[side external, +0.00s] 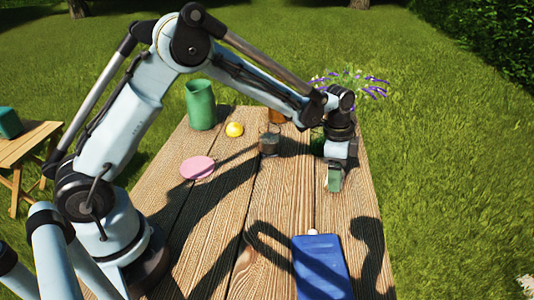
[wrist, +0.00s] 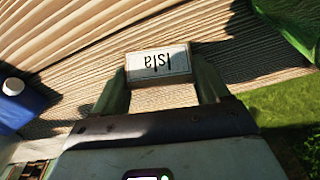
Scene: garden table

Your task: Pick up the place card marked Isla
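The place card marked Isla (wrist: 158,65) is a small pale block with dark lettering, upside down in the wrist view. My gripper (wrist: 160,78) has one finger against each short end of the card, with no gap showing, so it looks shut on it. In the side external view my gripper (side external: 334,184) points down at the right side of the wooden table (side external: 285,195), close to the top. The card cannot be made out clearly there. I cannot tell whether it touches the table.
A dark glass (side external: 269,140), yellow ball (side external: 234,129), pink disc (side external: 197,167) and green vessel (side external: 201,104) are to the left. Purple flowers (side external: 372,84) are behind my gripper. The table's right edge is near.

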